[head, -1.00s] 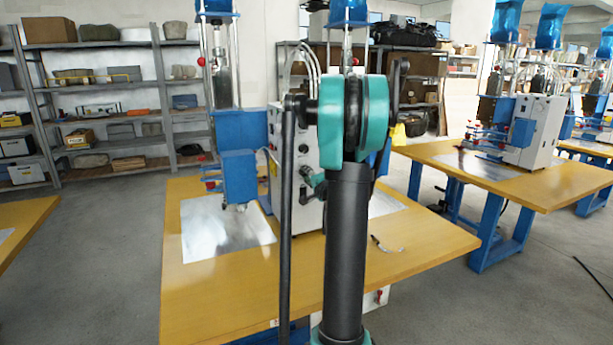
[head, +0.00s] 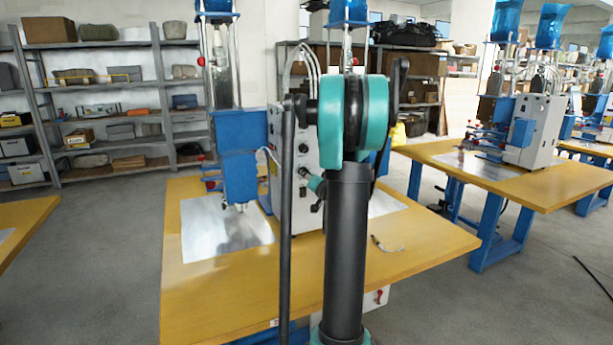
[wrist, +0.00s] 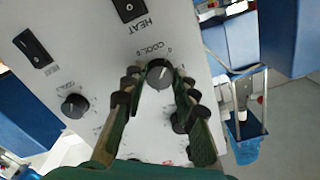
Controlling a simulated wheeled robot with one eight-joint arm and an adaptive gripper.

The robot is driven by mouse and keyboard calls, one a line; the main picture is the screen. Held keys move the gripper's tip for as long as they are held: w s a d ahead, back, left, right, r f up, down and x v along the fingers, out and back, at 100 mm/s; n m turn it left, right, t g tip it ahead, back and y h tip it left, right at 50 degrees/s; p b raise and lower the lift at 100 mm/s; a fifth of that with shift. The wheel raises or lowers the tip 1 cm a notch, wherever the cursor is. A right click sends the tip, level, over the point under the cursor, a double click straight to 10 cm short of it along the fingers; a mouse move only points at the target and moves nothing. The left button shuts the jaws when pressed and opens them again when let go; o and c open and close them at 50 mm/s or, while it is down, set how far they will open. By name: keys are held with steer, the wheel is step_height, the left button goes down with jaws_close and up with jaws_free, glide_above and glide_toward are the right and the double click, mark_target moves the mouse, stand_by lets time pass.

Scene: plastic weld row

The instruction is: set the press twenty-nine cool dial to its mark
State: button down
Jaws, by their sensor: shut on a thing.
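The press twenty-nine control box is a pale panel (wrist: 95,60) seen close up and tilted in the wrist view. Its cool dial (wrist: 159,74) is a dark round knob with a light pointer line, beside lettering reading COOL. My gripper (wrist: 159,80) has its two green-and-black fingers closed on the sides of this dial. The scale around the dial is small and partly covered by the fingers, so I cannot read its mark. In the head view the control box (head: 304,158) stands on the bench, and my arm hides the fingers and the dial.
A HEAT rocker switch (wrist: 129,9), another rocker switch (wrist: 33,47) and a second knob (wrist: 74,105) sit near the dial. The blue press head (head: 238,165) stands left of the box, above a metal sheet (head: 222,230). The wooden bench front (head: 225,290) is clear.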

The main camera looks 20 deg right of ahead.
stand_by(0.3)
steer(key=c, duration=1.2)
jaws_free()
steer(key=shift+s, duration=0.1)
steer(key=s, duration=1.1)
steer(key=shift+s+d, duration=0.2)
steer(key=shift+s, duration=0.2)
